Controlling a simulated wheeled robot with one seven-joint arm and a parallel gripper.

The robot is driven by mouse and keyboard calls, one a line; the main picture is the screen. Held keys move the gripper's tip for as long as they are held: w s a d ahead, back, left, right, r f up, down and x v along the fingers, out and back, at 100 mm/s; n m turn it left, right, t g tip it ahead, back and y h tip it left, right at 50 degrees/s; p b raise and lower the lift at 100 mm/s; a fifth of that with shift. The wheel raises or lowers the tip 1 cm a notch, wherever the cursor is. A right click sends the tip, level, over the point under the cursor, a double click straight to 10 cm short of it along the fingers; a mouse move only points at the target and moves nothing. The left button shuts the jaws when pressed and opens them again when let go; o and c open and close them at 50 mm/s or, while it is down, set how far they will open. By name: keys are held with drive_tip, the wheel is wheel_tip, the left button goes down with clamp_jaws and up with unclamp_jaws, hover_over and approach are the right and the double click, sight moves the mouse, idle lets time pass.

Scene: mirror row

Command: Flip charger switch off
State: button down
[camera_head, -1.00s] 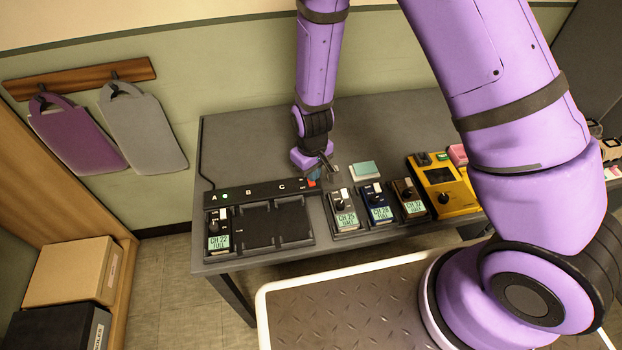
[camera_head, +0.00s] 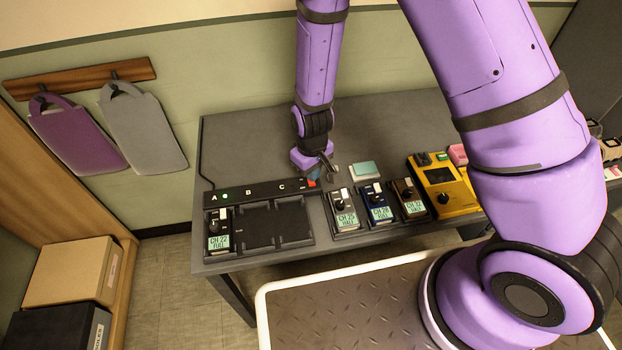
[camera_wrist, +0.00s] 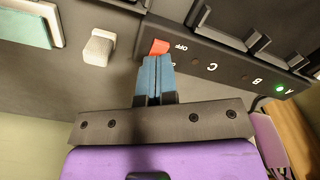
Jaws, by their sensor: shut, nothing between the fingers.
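The charger (camera_head: 262,187) is a black strip on the left of the table, marked A, B and C. A green light glows at A; B and C look dark. Its red switch (camera_wrist: 159,47) sits at the end beyond C, beside the printed word OFF. My gripper (camera_wrist: 155,62) is shut and empty, its blue fingertips right at the switch's near edge. They partly cover the switch and the print next to it. I cannot tell whether they press on it. In the head view the switch (camera_head: 311,183) shows just below the fingers.
A radio labelled CH 22 (camera_head: 219,231) stands in the charger's left bay; the other bays look empty. Radios CH 25 (camera_head: 345,218), CH 28 (camera_head: 379,210) and CH 32 (camera_head: 411,203) stand right of it, then a yellow device (camera_head: 440,180). A teal-topped pad (camera_head: 366,170) lies behind them.

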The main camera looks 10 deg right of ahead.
drive_tip(key=shift+f, duration=1.25)
idle(1.0)
drive_tip(key=shift+r, duration=3.5)
drive_tip(key=shift+r, duration=0.15)
drive_tip(key=s+d+r+m+t+y, duration=0.1)
drive_tip(key=d+r, duration=0.4)
drive_tip(key=r, duration=0.7)
drive_tip(key=s+d+r+m+t, duration=0.15)
drive_tip(key=d+r, duration=0.35)
drive_tip(key=r, duration=0.8)
drive_tip(key=s+d+r+m+t, duration=0.1)
drive_tip(key=s+d+r, duration=0.3)
drive_tip(key=s+r, duration=0.2)
drive_tip(key=s+d+r+m+t+h, duration=0.1)
drive_tip(key=s+d+r, duration=0.4)
drive_tip(key=s, duration=0.6)
wheel_tip(320, 180, up, 2)
drive_tip(key=shift+s+d+r+m+t, duration=0.2)
drive_tip(key=shift+d+m+t, duration=0.15)
drive_tip(key=shift+m, duration=0.4)
